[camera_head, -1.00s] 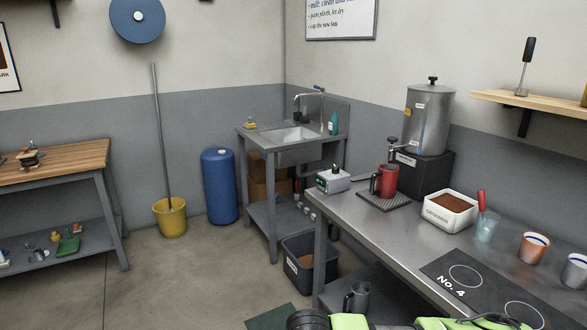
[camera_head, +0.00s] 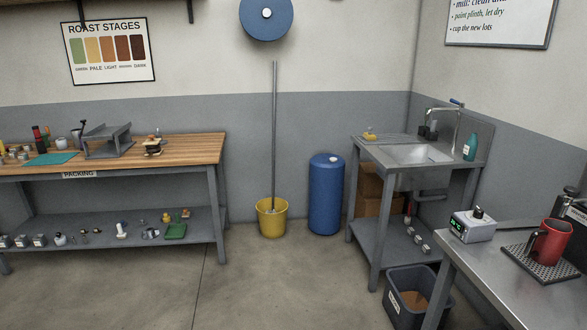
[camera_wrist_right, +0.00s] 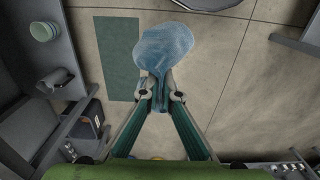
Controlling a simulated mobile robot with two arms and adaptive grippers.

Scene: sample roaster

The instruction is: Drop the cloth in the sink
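The blue cloth (camera_wrist_right: 165,50) hangs from my right gripper (camera_wrist_right: 161,98) in the right wrist view. The two fingertips are closed on a gathered part of it, and the rest spreads out beyond them above the floor. The sink (camera_head: 418,154) is a steel basin set in a metal stand at the right of the head view, with a tap at its back right. The cloth and both grippers are out of the head view. My left gripper does not show in either view.
A dark bin (camera_head: 408,300) stands on the floor before the sink stand. A steel counter (camera_head: 478,262) with a scale (camera_head: 472,226) and red jug (camera_head: 550,243) is at right. A blue barrel (camera_head: 326,195) and yellow bucket (camera_head: 272,218) stand left of the sink. Open floor lies in front.

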